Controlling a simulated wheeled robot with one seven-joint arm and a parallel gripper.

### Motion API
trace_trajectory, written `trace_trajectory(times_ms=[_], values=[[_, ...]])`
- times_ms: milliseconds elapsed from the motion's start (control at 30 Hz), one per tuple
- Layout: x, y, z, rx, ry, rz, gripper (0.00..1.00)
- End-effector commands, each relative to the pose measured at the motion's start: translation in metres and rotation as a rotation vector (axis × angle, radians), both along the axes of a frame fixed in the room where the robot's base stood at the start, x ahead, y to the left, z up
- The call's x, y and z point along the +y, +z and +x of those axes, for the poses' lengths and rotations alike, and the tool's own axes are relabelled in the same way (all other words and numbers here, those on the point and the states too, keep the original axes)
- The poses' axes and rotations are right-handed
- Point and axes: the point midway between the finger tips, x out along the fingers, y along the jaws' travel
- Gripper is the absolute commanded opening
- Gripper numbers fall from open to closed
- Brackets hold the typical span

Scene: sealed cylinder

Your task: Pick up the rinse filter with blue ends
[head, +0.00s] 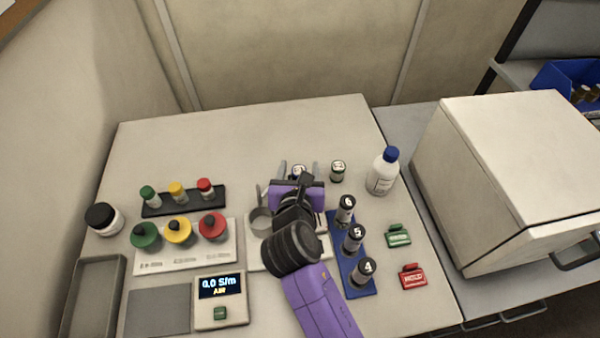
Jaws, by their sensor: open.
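My gripper (299,168) reaches over the middle of the bench with its two grey fingers apart. A small cylinder with a blue-edged end (298,171) shows between the fingers, probably the rinse filter with blue ends. My gripper's purple body hides most of it. I cannot tell whether the fingers touch it. A similar small cylinder with a green-edged end (338,170) stands just to the right, outside the fingers.
A blue-capped white bottle (381,176) and a blue rack (336,232) with numbered vials stand to the right. A meter (221,299), coloured caps and a grey tray (92,300) are on the left. The bench behind the gripper is clear.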

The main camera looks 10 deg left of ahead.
Motion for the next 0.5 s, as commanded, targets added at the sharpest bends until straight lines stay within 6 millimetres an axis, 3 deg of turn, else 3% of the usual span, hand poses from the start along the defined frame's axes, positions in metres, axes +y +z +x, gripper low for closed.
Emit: trace_trajectory(times_ms=[200, 467, 500], values=[[0.001, -0.009, 0.023, 0.000, -0.001, 0.002, 0.57], [0.001, -0.010, 0.025, -0.001, 0.000, 0.002, 0.57], [0.001, -0.010, 0.025, -0.001, 0.000, 0.002, 0.53]])
